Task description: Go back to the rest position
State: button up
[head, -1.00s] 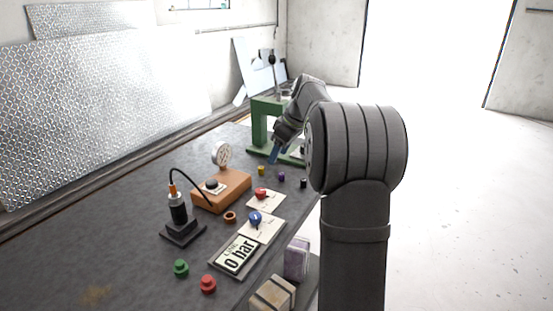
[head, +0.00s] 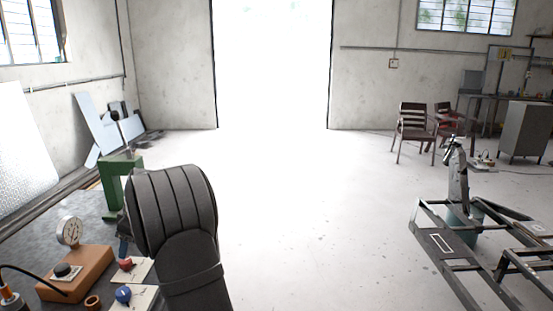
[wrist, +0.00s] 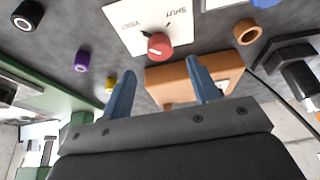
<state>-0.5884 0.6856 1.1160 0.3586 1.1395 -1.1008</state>
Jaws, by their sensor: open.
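My gripper (wrist: 160,68) shows in the wrist view with its two blue fingers apart and nothing between them. It is above the bench, near a white card (wrist: 125,28) with a red knob (wrist: 160,45) and the orange box (wrist: 180,78). In the head view my arm stands at the lower left and hides most of the gripper; only a bit of blue shows beside the arm. The red knob (head: 126,263) and a blue knob (head: 123,293) are just left of my arm. No marker of the rest position shows.
The bench (head: 25,232) carries an orange box (head: 78,272), a round gauge (head: 69,231) and a green frame (head: 112,192) close behind my arm. The wrist view shows small purple (wrist: 82,61), yellow (wrist: 111,80) and black (wrist: 27,15) parts. Open floor (head: 300,220) lies right of the bench.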

aim_at(125, 261)
jog(key=x, duration=0.6)
jog(key=shift+a+f, duration=0.15)
jog(key=shift+f, duration=0.15)
jog(key=shift+r, duration=0.15)
jog(key=v, duration=1.7)
jog(key=x, duration=1.7)
jog(key=shift+f, duration=0.2)
jog(key=shift+s+r+m+t, duration=0.1)
jog(key=shift+m+t, duration=0.2)
jog(key=shift+m, duration=0.4)
jog(key=m, duration=0.2)
jog(key=m+t, duration=0.1)
jog(key=m, duration=0.1)
jog(key=shift+s+t, duration=0.1)
jog(key=shift+t, duration=0.2)
jog(key=v, duration=1.4)
jog(key=shift+a+r+m, duration=0.2)
jog(key=shift+r+m, duration=0.1)
jog(key=shift+r, duration=0.05)
